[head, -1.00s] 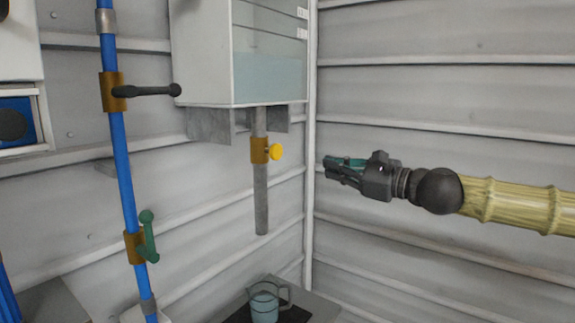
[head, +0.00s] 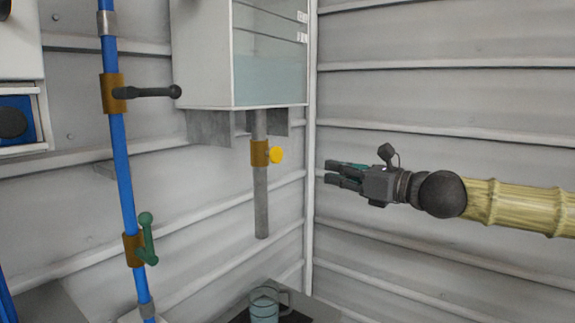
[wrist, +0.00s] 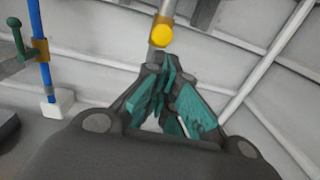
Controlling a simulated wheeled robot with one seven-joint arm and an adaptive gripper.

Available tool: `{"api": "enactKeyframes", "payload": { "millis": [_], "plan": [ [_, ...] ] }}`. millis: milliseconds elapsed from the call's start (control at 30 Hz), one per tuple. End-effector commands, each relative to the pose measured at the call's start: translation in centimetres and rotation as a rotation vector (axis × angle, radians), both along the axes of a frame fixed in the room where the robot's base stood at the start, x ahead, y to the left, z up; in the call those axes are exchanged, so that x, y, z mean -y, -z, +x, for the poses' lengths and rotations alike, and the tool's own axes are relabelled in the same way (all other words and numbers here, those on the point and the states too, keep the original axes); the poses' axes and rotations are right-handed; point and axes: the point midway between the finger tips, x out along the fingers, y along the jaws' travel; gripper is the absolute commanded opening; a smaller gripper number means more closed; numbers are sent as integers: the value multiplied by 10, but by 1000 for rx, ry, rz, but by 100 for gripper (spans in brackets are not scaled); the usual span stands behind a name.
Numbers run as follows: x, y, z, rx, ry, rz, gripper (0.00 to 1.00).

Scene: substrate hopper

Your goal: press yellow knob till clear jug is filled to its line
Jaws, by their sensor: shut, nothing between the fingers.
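The yellow knob (head: 276,155) sticks out to the right from a brass fitting (head: 259,153) on the grey spout pipe under the hopper (head: 269,80). The hopper's clear front shows pale blue contents in its lower part. The clear jug (head: 264,305) stands below the pipe on a dark mat, with bluish contents inside; its line is too small to make out. My gripper (head: 330,172) is shut and empty, to the right of the knob and apart from it. In the wrist view, the knob (wrist: 161,36) shows just beyond my fingertips (wrist: 160,72).
A blue pipe (head: 123,170) runs down the left side with a black-handled valve (head: 147,92) and a green-handled valve (head: 148,240). Ribbed grey walls meet behind the hopper. The space between my gripper and the knob looks clear.

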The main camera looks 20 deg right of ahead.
Motion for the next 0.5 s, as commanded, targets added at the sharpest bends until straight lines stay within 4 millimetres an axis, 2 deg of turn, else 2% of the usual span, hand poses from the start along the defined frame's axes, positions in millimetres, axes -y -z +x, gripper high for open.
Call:
{"api": "enactKeyframes", "payload": {
  "millis": [500],
  "plan": [
    [-18, 1, 24, -2, -1, -1, 0]
  ]
}}
